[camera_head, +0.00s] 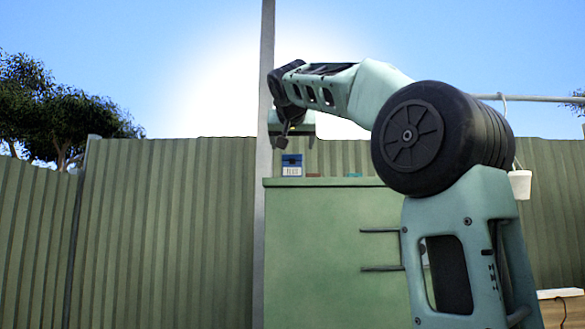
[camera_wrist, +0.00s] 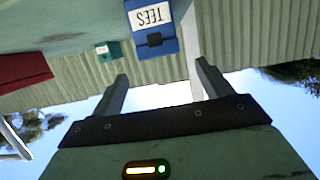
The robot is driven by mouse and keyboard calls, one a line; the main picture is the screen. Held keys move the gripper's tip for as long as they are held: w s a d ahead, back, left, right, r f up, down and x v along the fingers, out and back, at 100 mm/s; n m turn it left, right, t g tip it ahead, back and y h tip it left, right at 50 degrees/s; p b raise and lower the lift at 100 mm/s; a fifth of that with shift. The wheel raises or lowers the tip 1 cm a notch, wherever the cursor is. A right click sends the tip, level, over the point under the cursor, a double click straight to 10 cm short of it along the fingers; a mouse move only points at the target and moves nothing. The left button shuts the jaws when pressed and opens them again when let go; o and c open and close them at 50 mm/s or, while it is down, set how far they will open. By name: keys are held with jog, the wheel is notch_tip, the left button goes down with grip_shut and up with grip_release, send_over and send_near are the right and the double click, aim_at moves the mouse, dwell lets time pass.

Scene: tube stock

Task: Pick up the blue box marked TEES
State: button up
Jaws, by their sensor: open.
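The blue box (camera_head: 292,168) with a white label stands on top of the green cabinet (camera_head: 330,230) in the head view, near its left end. In the wrist view, which looks upside down, the blue box (camera_wrist: 152,42) shows the word TEES inverted on its label, with a dark piece beside the label. My gripper (camera_wrist: 162,70) is open and empty, its two fingers spread to either side of the box's line. The box appears beyond the fingertips, apart from them. In the head view my gripper (camera_head: 283,140) hangs just above the box, small and dark.
A small teal box (camera_wrist: 108,50) and a red box (camera_wrist: 24,71) stand near the blue one on the same top. A grey post (camera_head: 263,200) rises close to the cabinet's left side. A corrugated fence (camera_head: 160,230) stands behind. A white bucket (camera_head: 520,184) hangs at right.

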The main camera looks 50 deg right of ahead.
aim_at(292, 159)
jog(key=p+x, duration=0.4)
jog(key=x, duration=0.5)
jog(key=shift+w+f, duration=0.1)
jog(key=c, duration=1.3)
